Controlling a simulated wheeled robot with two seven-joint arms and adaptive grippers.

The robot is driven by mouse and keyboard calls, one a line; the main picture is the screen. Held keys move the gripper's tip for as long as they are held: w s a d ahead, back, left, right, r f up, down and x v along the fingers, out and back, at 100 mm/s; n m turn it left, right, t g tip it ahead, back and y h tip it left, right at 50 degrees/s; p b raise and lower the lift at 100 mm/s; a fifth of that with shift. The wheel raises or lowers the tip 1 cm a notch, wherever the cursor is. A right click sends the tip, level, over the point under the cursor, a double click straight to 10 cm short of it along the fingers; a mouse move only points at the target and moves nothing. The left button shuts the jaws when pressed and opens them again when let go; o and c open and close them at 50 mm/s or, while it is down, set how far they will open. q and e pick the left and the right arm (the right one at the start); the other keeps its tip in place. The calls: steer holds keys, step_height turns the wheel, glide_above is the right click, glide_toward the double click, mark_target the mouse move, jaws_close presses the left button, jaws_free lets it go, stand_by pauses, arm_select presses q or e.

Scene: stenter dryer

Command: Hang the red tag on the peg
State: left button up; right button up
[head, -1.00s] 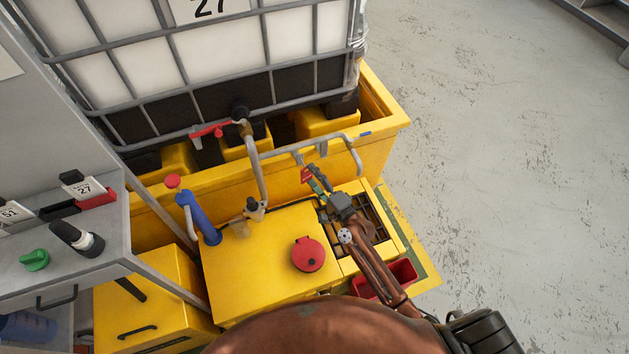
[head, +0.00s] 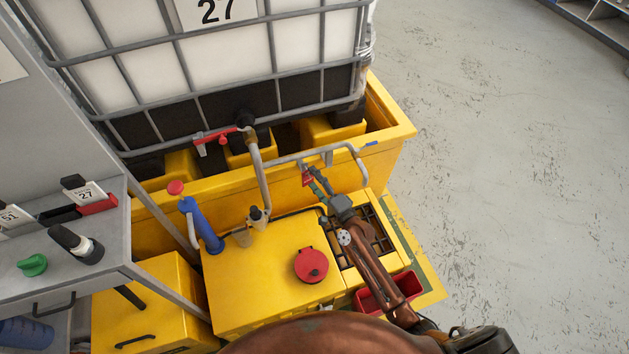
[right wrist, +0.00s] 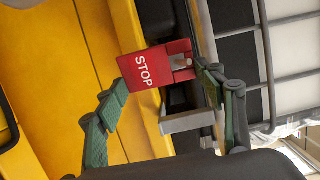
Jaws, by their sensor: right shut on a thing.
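The red tag (head: 307,181), marked STOP, also shows in the right wrist view (right wrist: 143,73). My right gripper (head: 312,178) is shut on it, with one green finger at each side of the tag in the right wrist view (right wrist: 164,88). The tag is held at the rim of the yellow basin, close to a grey metal bracket (right wrist: 188,121). A small metallic piece (right wrist: 181,63) shows at the tag's right end. I cannot tell whether this is the peg, or whether it passes through the tag. My left gripper is not in view.
A grey pipe (head: 289,158) runs along the rim of the yellow basin (head: 390,142), close to my right gripper. A caged white tank (head: 240,60) stands behind. A red round cap (head: 311,264) and a blue-handled device (head: 207,231) are on the yellow cabinet. Open floor lies right.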

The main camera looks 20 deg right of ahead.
stand_by(0.4)
steer(key=o, duration=1)
steer(key=shift+o, duration=0.2)
steer(key=v, duration=1.2)
